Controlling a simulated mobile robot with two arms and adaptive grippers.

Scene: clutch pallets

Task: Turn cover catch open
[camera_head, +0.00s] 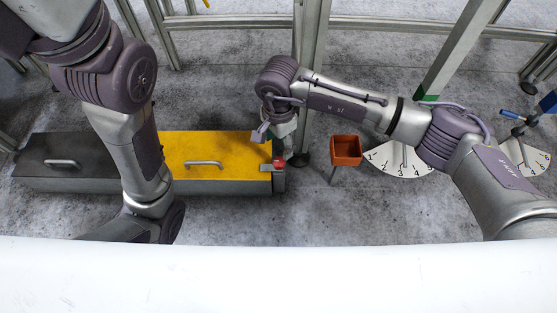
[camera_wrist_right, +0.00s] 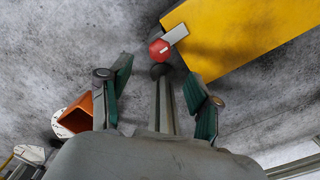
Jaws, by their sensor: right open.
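The yellow cover (camera_head: 225,147) with a bar handle lies on the right part of a long grey box. The cover catch (camera_head: 279,163) is a red knob at the cover's right end. In the right wrist view the red knob (camera_wrist_right: 159,50) has a white mark and sits beside a metal plate (camera_wrist_right: 176,34) that reaches over the edge of the yellow cover (camera_wrist_right: 245,38). My right gripper (camera_wrist_right: 158,75) is open, with the knob ahead of and roughly between its fingers, apparently not touched. In the head view my right gripper (camera_head: 272,138) hangs just above the catch. My left gripper is out of sight.
An orange bin (camera_head: 345,151) on a post stands right of the box. A white numbered dial (camera_head: 401,160) lies beyond it, and another dial (camera_head: 525,157) is farther right. A metal post (camera_head: 308,80) rises behind my right gripper. A dark lid (camera_head: 65,150) covers the box's left part.

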